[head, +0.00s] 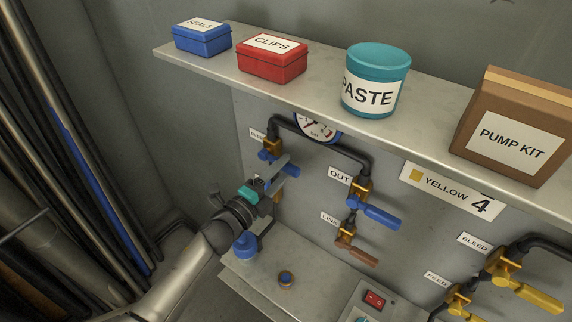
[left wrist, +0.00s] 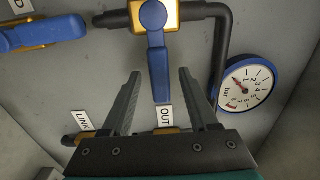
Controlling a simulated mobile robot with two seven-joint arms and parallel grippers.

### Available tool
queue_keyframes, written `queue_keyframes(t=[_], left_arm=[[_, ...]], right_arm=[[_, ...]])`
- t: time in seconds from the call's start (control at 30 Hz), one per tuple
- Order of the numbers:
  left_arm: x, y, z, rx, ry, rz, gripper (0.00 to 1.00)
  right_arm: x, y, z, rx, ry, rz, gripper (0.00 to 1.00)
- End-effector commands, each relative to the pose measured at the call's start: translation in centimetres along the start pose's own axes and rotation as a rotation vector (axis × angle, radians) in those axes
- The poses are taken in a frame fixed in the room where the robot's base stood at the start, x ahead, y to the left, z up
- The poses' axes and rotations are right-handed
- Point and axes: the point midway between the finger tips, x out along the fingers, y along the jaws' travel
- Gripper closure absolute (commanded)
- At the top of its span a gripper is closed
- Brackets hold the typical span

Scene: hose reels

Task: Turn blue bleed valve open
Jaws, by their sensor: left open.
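In the head view my left gripper (head: 272,178) is at the left valve group on the wall, open. A blue-handled valve (head: 268,154) shows just behind its tips; the small label (head: 257,134) beside it is unreadable. In the left wrist view that blue handle (left wrist: 158,70) lies between the spread fingers (left wrist: 159,85), with a gap on both sides. It stands crosswise to its black pipe. A second blue handle (left wrist: 40,34) is at the upper left, under a label ending in D (left wrist: 20,6); my gripper mostly hides this valve in the head view. My right gripper is out of view.
A gauge (head: 318,128) hangs beside the pipe. OUT valve (head: 378,213) and LINK valve (head: 358,253) are to the right; yellow valves (head: 528,293) sit farther right. A shelf (head: 320,95) with boxes and a tin overhangs. A grey bench (head: 310,268) lies below.

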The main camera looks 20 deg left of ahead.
Motion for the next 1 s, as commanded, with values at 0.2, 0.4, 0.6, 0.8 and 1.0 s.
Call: queue_keyframes(t=[0.2, 0.4, 0.6, 0.8, 1.0], left_arm=[[1.7, 0.0, 0.0, 0.0, -0.001, 0.0, 0.4], [2.0, 0.0, 0.0, 0.0, 0.0, 0.0, 0.4], [2.0, 0.0, 0.0, 0.0, 0.0, 0.0, 0.44], [2.0, 0.0, 0.0, -0.001, 0.0, 0.0, 0.67], [2.0, 0.0, 0.0, -0.001, 0.0, 0.0, 0.9]], right_arm=[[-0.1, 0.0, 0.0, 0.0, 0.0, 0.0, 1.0], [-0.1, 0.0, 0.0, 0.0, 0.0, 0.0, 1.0], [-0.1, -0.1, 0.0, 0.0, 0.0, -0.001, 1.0], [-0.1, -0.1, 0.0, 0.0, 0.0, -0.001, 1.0], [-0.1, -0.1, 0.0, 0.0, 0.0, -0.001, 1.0]])
